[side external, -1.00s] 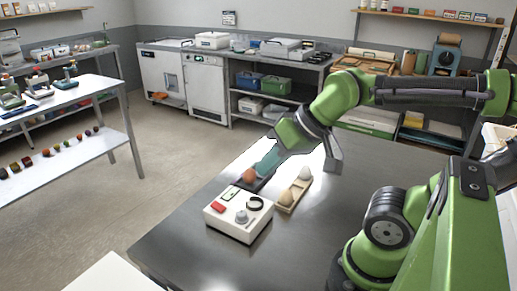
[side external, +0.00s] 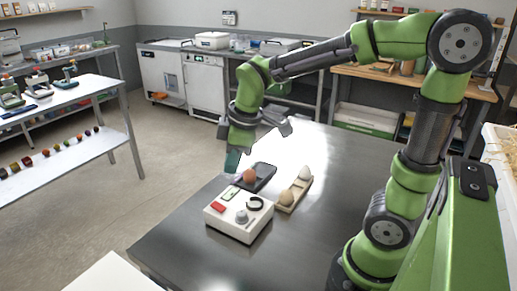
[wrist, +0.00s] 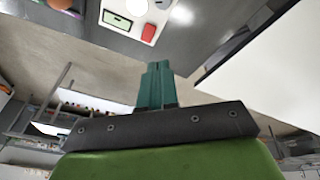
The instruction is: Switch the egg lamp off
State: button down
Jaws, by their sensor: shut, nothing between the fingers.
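The egg lamp is a white box (side external: 232,226) on the metal table. Its top has a red switch (side external: 218,208), a green panel (side external: 230,194), a grey knob (side external: 241,216) and a black ring (side external: 255,204). I cannot tell whether the lamp is lit or how the switch is tilted. My gripper (side external: 232,165) points down, behind and apart from the lamp, left of the brown egg. Its teal fingers are together and empty in the wrist view (wrist: 157,84). The red switch also shows in the wrist view (wrist: 149,32), beyond the fingertips.
A brown egg (side external: 250,176) is on a dark tray (side external: 266,173) just behind the lamp. A wooden holder (side external: 296,196) with a pale egg (side external: 304,172) and a brown egg (side external: 286,197) stands to the right. The table (side external: 310,235) is clear further right.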

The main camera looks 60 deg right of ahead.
aim_at(215, 204)
jog(key=shift+w+d+r+n+g+h, duration=0.15)
jog(key=shift+w+n, duration=0.45)
jog(key=shift+n, duration=1.15)
jog(key=shift+w+d+f+n+g+h, duration=0.15)
jog(key=shift+w+n, duration=0.45)
jog(key=shift+n, duration=1.2)
jog(key=shift+w+d+r+n+g+h, duration=0.15)
jog(key=shift+w+n, duration=0.45)
jog(key=shift+n, duration=1.15)
jog(key=x, duration=1.4)
jog(key=shift+w, duration=0.1)
